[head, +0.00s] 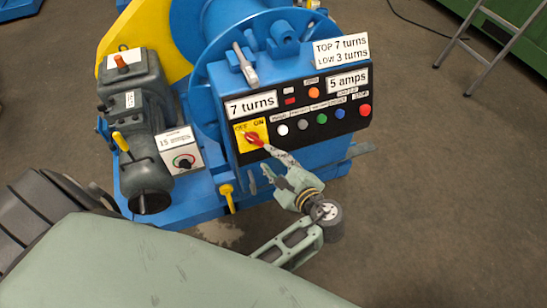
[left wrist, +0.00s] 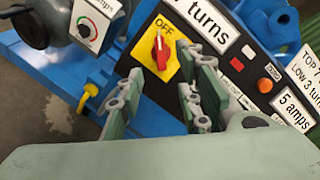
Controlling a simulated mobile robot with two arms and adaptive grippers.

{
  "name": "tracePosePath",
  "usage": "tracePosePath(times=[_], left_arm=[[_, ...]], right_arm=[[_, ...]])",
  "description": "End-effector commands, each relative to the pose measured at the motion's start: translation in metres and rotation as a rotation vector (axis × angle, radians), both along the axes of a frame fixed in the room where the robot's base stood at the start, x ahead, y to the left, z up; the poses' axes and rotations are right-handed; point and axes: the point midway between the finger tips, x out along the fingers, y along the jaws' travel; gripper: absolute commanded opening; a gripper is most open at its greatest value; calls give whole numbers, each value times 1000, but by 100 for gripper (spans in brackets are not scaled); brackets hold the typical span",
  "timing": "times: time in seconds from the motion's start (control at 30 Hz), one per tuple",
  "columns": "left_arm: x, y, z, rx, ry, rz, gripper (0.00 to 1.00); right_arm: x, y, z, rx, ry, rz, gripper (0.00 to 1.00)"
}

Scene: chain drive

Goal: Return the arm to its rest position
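My left gripper (head: 273,168) reaches in from the lower right of the machine's black control panel (head: 300,112). Its fingers are spread apart with nothing between them; the open fingers also show in the left wrist view (left wrist: 165,88). A red rotary switch (head: 255,139) on a yellow plate marked OFF and ON sits just beyond the fingertips. In the left wrist view the red switch (left wrist: 160,52) appears in line with the gap between the fingers, near the OFF label. I cannot tell whether a finger touches it. My right gripper is not in view.
A grey motor (head: 140,130) with a small dial box (head: 182,152) stands left of the panel. A yellow lever (head: 227,190) sticks out below the panel. A metal ladder (head: 490,60) stands at the upper right. The floor on the right is clear.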

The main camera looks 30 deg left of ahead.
Motion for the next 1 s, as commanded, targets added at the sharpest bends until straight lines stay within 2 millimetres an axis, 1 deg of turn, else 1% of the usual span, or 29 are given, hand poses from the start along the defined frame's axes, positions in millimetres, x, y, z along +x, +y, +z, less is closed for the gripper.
tracePosePath(times=[0.27, 0.33, 0.37, 0.47, 0.5, 0.57, 0.6, 0.67, 0.7, 0.77, 0.8, 0.87, 0.9, 0.97, 1.0], left_arm=[[0, 0, -2, -2, 2, -2, 33], [0, 0, -12, -18, 12, -13, 33], [0, -1, -21, -31, 20, -22, 33], [-4, -5, -68, -112, 66, -62, 33], [-9, -7, -94, -162, 90, -78, 33], [-21, -11, -137, -252, 126, -94, 33], [-32, -13, -166, -320, 149, -98, 33], [-51, -18, -208, -425, 179, -90, 33], [-67, -20, -235, -497, 196, -75, 33], [-94, -23, -273, -608, 218, -39, 33], [-114, -25, -296, -684, 228, -4, 33], [-148, -27, -329, -797, 237, 64, 33], [-171, -27, -349, -873, 237, 120, 33], [-209, -28, -376, -986, 225, 221, 33], [-234, -27, -392, -1057, 207, 300, 33]], right_arm=[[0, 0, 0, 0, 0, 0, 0], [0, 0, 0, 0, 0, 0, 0], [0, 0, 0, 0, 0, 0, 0], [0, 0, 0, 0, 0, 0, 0], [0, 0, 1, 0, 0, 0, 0], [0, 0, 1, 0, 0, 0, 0], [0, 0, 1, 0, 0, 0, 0], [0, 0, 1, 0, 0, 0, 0], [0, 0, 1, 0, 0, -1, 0], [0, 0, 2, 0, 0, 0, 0], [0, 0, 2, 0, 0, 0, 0], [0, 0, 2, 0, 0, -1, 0], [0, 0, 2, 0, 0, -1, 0], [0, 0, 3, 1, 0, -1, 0], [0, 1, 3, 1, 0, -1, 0]])
